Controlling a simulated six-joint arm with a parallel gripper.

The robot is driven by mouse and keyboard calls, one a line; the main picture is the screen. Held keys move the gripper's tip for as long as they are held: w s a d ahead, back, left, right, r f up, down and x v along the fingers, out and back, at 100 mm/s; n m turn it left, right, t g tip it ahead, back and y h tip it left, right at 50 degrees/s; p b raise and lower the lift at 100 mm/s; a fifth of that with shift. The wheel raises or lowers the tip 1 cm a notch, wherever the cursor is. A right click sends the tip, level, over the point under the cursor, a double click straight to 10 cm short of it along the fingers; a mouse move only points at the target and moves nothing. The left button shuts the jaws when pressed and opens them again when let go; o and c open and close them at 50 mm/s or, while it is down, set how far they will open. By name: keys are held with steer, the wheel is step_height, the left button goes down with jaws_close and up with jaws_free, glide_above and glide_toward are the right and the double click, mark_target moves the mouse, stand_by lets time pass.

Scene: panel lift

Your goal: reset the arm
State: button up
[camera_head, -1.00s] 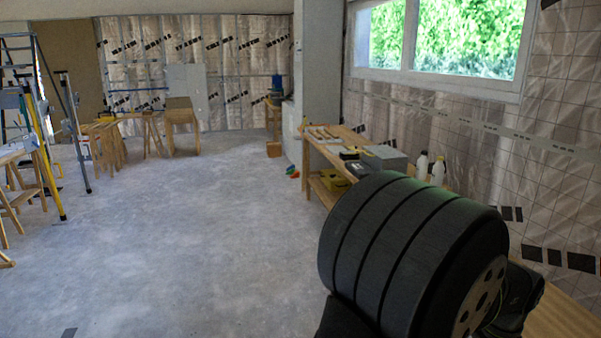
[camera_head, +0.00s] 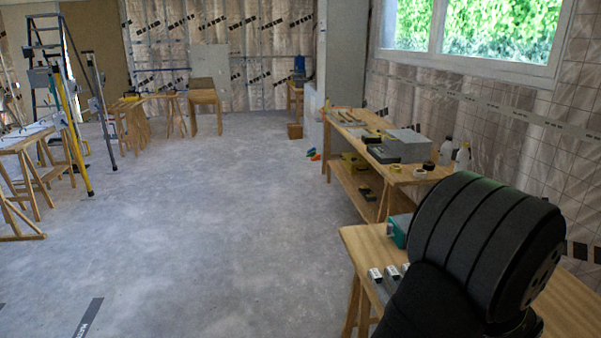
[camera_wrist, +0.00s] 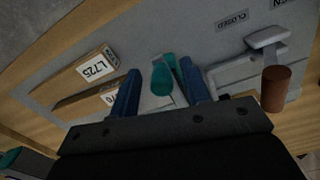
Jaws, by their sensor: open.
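My gripper (camera_wrist: 160,68) shows in the wrist view, with two blue fingers spread apart. A teal rounded piece (camera_wrist: 163,82) shows between the fingers; I cannot tell whether it touches them. Beyond them is a grey panel (camera_wrist: 215,50) with a "CLOSED" label. On its right is a metal lever with a brown cylindrical grip (camera_wrist: 276,88), apart from the fingers. Two wooden blocks with white labels, one reading "L725" (camera_wrist: 90,68), lie at the left. In the head view my black arm link fills the lower right, and my gripper is hidden.
A near wooden table (camera_head: 374,243) bears a teal box (camera_head: 398,230) and small metal pieces beside my arm. A longer workbench (camera_head: 345,172) with tools and bottles runs along the right wall. Trestles (camera_head: 30,175) and a stepladder (camera_head: 60,90) stand left. The middle floor is clear.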

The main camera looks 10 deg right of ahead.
steer(key=shift+r, duration=0.1)
step_height(320, 180, up, 17)
step_height(320, 180, down, 18)
steer(key=shift+r, duration=0.2)
steer(key=d, duration=0.8)
steer(key=shift+r, duration=0.2)
step_height(320, 180, up, 13)
steer(key=n, duration=0.4)
steer(key=shift+d+r, duration=0.2)
